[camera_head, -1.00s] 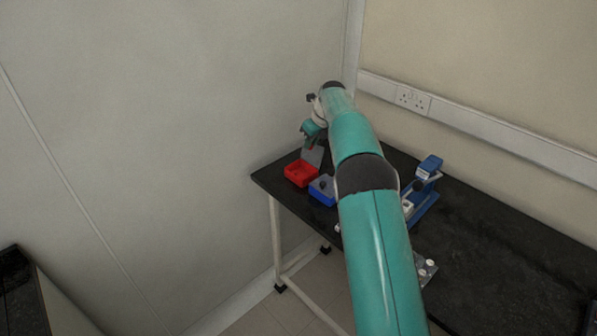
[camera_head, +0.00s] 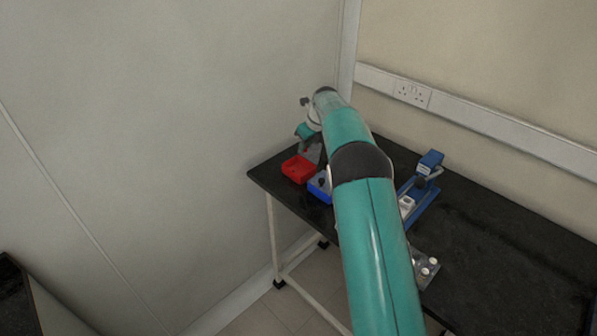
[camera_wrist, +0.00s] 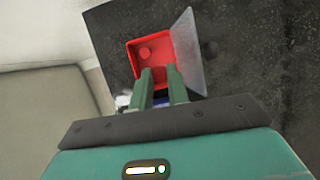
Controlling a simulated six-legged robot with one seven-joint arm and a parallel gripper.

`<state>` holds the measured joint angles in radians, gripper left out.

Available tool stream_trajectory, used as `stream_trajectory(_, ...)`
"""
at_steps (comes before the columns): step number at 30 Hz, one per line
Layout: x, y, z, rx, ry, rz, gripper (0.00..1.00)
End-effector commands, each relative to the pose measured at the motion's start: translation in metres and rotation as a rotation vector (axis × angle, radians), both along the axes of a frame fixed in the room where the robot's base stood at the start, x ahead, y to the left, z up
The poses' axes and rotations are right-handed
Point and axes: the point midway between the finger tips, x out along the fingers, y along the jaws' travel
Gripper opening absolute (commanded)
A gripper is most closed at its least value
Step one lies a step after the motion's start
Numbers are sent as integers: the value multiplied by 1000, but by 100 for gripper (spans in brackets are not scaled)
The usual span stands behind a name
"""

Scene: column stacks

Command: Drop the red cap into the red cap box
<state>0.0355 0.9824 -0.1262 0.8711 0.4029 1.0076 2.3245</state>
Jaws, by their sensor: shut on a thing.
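The red cap box (camera_head: 297,170) is an open red tray at the table's left corner; it also shows in the wrist view (camera_wrist: 136,45). A round red shape (camera_wrist: 145,53) shows on its floor, a cap or a moulded feature. My gripper (camera_wrist: 161,74) points down at the box's near part in the wrist view; in the head view my gripper (camera_head: 305,140) is above the box. Its fingers are shut on a small red thing (camera_wrist: 160,76), the red cap, barely distinct from the red box behind it.
A grey panel (camera_wrist: 188,50) stands along the red box's right side. A blue box (camera_head: 319,188) is next to it, partly behind my arm. A blue device (camera_head: 424,190) and a clear tray with white caps (camera_head: 424,268) are farther right. The table's right part (camera_head: 500,240) is clear.

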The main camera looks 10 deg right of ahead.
Motion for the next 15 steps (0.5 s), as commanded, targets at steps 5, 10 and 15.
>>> stream_trajectory(5, 2, 0, -11, 0, -2, 1, 0)
stream_trajectory(10, 3, 1, -14, 0, -2, 1, 0)
stream_trajectory(15, 4, 1, -14, 0, -4, 0, 22)
